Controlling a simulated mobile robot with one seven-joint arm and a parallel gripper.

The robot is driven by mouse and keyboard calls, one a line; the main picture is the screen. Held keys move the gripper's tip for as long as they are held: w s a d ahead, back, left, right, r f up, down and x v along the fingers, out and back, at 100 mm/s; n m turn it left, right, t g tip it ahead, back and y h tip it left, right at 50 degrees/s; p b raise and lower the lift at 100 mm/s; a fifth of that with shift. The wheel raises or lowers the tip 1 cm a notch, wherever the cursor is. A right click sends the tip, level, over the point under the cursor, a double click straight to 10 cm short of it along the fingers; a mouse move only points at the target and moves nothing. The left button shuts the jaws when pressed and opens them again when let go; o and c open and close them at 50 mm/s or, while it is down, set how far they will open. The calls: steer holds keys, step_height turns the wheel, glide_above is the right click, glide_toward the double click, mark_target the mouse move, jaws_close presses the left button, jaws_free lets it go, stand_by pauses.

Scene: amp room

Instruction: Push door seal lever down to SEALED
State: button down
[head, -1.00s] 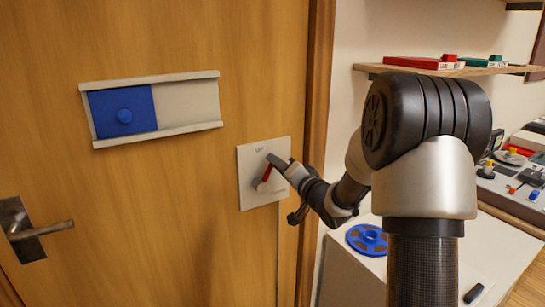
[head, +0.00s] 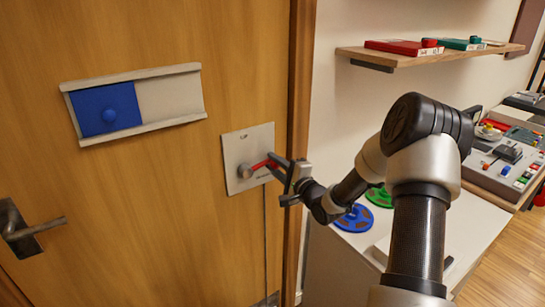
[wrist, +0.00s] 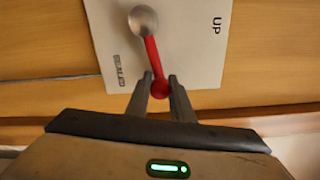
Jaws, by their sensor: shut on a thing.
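The door seal lever (head: 262,165) is a red bar on a round grey hub, mounted on a pale square plate (head: 235,146) on the wooden door. It points right, close to level and slightly up, away from the hub. My gripper (head: 281,163) is shut on its outer red end. In the wrist view, the fingers (wrist: 160,90) straddle the red tip of the lever (wrist: 152,55). The plate (wrist: 190,30) there shows UP on the right and a small, blurred label on the left. In the head view my gripper covers the lever's end.
A blue sliding panel (head: 105,112) in a pale frame is higher on the door. A door handle (head: 35,230) is at the lower left. The door frame (head: 299,110) stands just right of the plate. A white counter with blue (head: 353,217) and green (head: 380,196) reels lies beyond.

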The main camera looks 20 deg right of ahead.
steer(key=shift+f+m, duration=0.35)
steer(key=shift+m, duration=0.35)
steer(key=c, duration=1.5)
jaws_free()
steer(key=shift+w+f, duration=0.1)
steer(key=shift+c, duration=0.2)
steer(key=v, duration=1.7)
steer(key=shift+s+p, duration=0.25)
steer(key=shift+p, duration=0.15)
